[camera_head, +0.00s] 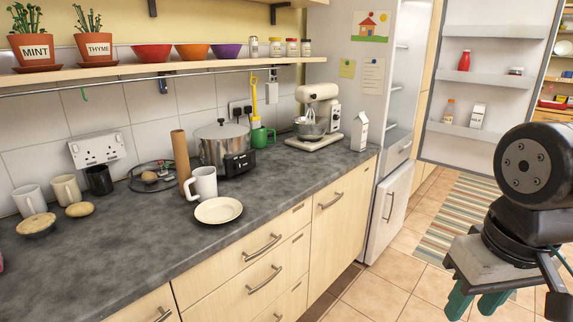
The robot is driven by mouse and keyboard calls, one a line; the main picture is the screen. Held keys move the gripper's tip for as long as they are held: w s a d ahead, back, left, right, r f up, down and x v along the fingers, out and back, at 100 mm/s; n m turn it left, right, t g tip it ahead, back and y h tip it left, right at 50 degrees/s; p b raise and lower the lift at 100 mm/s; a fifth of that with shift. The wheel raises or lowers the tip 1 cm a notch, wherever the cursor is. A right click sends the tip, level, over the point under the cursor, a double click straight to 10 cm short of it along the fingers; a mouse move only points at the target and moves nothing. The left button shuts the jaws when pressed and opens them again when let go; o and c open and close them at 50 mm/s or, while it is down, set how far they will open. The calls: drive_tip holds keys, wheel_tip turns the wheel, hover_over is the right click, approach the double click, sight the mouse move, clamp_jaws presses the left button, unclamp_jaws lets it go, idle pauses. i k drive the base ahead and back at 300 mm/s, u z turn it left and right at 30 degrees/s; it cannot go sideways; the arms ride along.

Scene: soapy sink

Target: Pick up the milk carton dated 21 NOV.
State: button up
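A white gable-top carton (360,132) stands upright on the right end of the worktop, beside the fridge. Another white carton (477,116) stands on the lower shelf of the open fridge door, to the right of a bottle. No date is legible on either carton. My gripper (473,307) is at the lower right, pointing down over the floor. Its green fingers look apart with nothing between them. It is well away from both cartons, nearer to the camera.
The fridge door (470,80) stands wide open. The worktop (130,245) holds a stand mixer (318,110), a pot (223,147), a white mug (203,184) and a plate (218,211). A striped rug (465,215) lies on the tiled floor. The worktop's front right is clear.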

sight(359, 131)
drive_tip(key=i, duration=1)
drive_tip(key=z, duration=1.45)
drive_tip(key=i, duration=1.7)
drive_tip(key=u, duration=1.7)
